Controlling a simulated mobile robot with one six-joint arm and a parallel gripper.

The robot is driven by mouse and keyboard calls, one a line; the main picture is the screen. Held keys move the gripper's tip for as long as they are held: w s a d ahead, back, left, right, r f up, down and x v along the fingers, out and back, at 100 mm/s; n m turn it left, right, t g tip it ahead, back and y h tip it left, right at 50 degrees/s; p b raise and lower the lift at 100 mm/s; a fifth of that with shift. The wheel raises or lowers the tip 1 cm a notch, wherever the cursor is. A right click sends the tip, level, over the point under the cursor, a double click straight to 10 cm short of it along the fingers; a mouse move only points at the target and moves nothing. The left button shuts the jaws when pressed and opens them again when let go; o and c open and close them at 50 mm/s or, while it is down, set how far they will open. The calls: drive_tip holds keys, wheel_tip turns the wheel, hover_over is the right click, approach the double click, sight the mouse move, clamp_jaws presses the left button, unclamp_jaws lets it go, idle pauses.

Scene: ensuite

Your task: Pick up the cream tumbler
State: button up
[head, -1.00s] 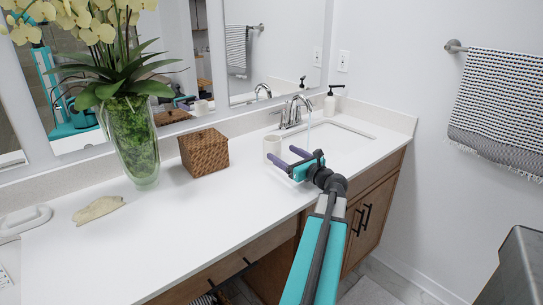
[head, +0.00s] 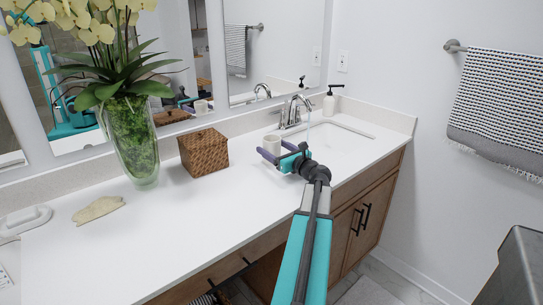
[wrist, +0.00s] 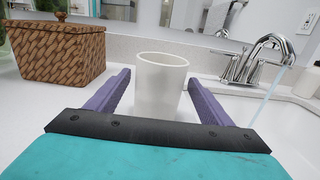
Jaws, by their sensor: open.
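The cream tumbler (head: 271,145) stands upright on the white counter, left of the sink. In the wrist view the tumbler (wrist: 160,84) is in the middle, between the two purple fingers. My gripper (head: 272,152) is open around it, with one finger on each side. In the wrist view a gap shows between the tumbler and each finger of my gripper (wrist: 158,82). The tumbler's lower part is hidden behind the gripper's dark front edge.
A woven brown box (head: 204,152) stands left of the tumbler, and a glass vase (head: 131,140) with orchids is farther left. The running chrome faucet (head: 295,112) and sink (head: 338,143) are to the right. The counter's (head: 150,240) front part is clear.

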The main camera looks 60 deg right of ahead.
drive_tip(key=shift+x, duration=2.45)
drive_tip(key=shift+a+f, duration=0.1)
drive_tip(key=c, duration=1.3)
drive_tip(key=shift+o, duration=0.2)
drive_tip(key=shift+r, duration=0.55)
wheel_tip(320, 180, up, 3)
drive_tip(key=shift+f, duration=0.15)
drive_tip(key=s+r, duration=0.1)
drive_tip(key=s, duration=1.5)
drive_tip(key=shift+d, duration=0.35)
